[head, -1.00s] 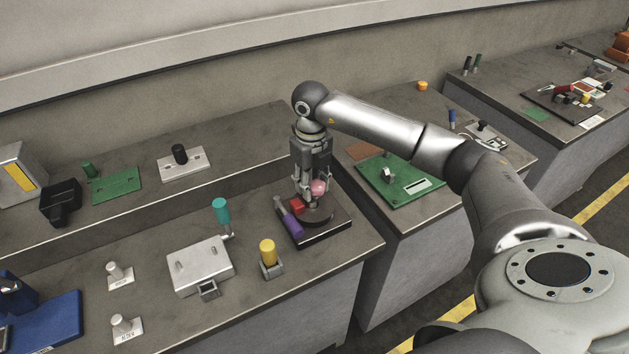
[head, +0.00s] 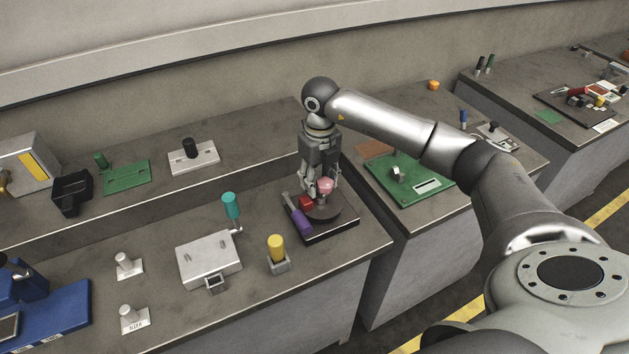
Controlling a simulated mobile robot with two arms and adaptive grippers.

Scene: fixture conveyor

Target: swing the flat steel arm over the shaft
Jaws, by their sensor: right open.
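The fixture is a dark square base (head: 335,229) on the front bench, with a round dark disc on top. A pink ball (head: 325,185), a red block (head: 306,202) and a purple handle (head: 299,221) with a grey end are on it. My right gripper (head: 318,193) points down over the disc, open, with its fingers close to the pink ball; I cannot tell whether they touch it. The flat steel arm and the shaft cannot be made out clearly; the gripper covers part of the fixture. My left gripper is not in view.
A yellow knob (head: 276,246) and a metal box (head: 208,260) with a teal-handled lever (head: 231,206) stand left of the fixture. A green board (head: 410,184) lies on the bench to the right. A raised shelf with several parts runs behind.

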